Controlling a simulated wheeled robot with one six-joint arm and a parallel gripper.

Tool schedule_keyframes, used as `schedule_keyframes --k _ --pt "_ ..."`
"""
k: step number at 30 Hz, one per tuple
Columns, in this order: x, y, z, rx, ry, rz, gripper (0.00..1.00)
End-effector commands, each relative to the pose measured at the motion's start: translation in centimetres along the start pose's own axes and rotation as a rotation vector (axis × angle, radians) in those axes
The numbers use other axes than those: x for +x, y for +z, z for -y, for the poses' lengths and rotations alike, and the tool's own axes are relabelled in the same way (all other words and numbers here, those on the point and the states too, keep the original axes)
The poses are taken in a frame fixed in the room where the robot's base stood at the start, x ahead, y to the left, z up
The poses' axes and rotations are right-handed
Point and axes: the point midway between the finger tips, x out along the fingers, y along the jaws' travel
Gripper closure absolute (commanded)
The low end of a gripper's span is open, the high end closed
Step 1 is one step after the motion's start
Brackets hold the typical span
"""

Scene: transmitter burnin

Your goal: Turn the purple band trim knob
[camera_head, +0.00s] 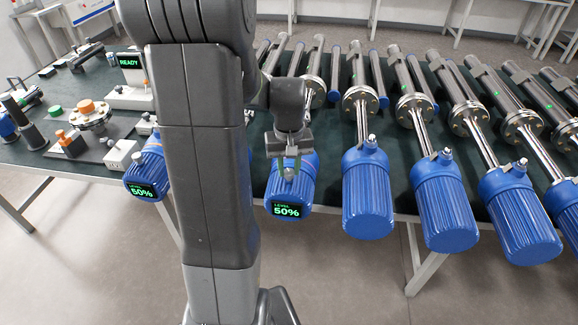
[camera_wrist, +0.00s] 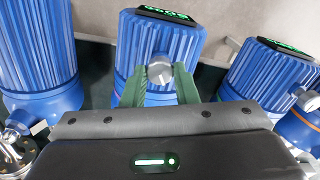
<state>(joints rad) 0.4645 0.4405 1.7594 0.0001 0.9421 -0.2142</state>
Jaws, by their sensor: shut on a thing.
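In the head view my gripper (camera_head: 289,163) is over the top of a blue ribbed transmitter housing (camera_head: 302,186) whose display (camera_head: 286,210) reads 50%. In the wrist view the same housing (camera_wrist: 143,45) is in the middle. The green fingers of my gripper (camera_wrist: 160,77) are shut on a small grey trim knob (camera_wrist: 160,67) on top of it.
A second housing (camera_head: 147,176) also reads 50% and is partly behind my arm; an orange band (camera_wrist: 298,128) shows on the wrist view's right housing. Several blue housings without displays, such as one (camera_head: 367,195), line the table edge rightward. A READY box (camera_head: 130,85) stands left.

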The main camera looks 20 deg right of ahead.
Motion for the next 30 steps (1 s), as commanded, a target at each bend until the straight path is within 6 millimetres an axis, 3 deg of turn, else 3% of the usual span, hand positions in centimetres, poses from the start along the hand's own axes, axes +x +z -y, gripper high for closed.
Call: schedule_keyframes --k 4,5,7,8,16,20,30 --pt "-0.1 0.0 0.0 0.0 0.001 -0.001 0.96" --pt "-0.1 0.0 0.0 0.0 0.001 -0.001 0.68" --pt "-0.1 0.0 0.0 0.0 0.001 -0.001 0.54" --pt "-0.1 0.0 0.0 0.0 0.001 -0.001 0.52" --pt "-0.1 0.0 0.0 0.001 0.0 -0.001 0.52" --pt "-1.1 -0.1 0.0 0.001 0.001 -0.004 0.52" --pt "-8.3 -0.1 0.0 0.001 0.002 -0.007 0.52"
